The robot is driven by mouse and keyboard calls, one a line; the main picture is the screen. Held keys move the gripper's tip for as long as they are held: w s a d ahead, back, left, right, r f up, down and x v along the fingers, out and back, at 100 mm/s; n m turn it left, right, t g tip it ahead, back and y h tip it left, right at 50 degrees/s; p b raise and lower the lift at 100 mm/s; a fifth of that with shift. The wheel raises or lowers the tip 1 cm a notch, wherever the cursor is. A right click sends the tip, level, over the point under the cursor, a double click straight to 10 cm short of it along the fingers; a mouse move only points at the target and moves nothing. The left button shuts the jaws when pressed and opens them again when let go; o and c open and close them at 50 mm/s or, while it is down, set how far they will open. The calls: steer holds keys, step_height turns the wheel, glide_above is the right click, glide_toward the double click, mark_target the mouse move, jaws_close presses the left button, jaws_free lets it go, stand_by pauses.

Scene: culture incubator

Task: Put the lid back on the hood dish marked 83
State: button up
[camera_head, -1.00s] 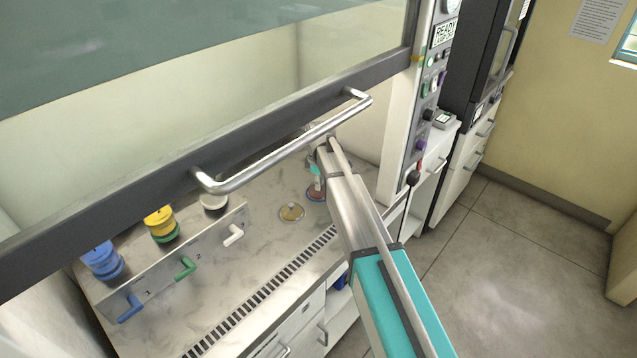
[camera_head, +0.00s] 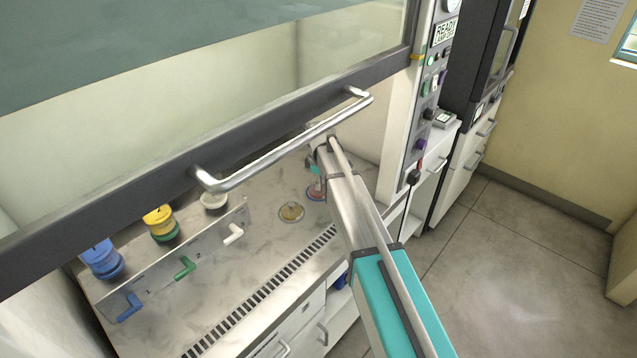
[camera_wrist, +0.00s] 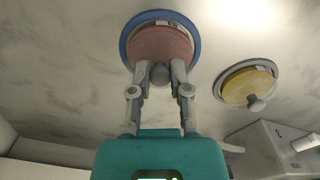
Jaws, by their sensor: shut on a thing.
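My gripper (camera_wrist: 160,80) is shut on the small grey knob of a lid (camera_wrist: 160,73). The lid lies over a round dish with pinkish-red contents (camera_wrist: 155,45) and a blue ring (camera_wrist: 125,45) around it. A small label with dark figures, probably 83, shows at the dish's far edge. I cannot tell whether the lid touches the dish. In the head view the red dish (camera_head: 316,191) is under my gripper (camera_head: 316,172), and my arm partly hides both.
A yellow dish with a knobbed lid (camera_wrist: 248,87) stands beside it, also in the head view (camera_head: 291,212). A panel with coloured pegs (camera_head: 185,268) and blue, yellow and white-topped containers (camera_head: 160,222) stand left.

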steer(key=o, duration=0.9)
steer(key=shift+o, duration=0.2)
steer(key=o, duration=0.4)
steer(key=shift+r, duration=0.1)
steer(key=shift+r+p, duration=3.45)
steer(key=shift+p, duration=0.05)
jaws_close()
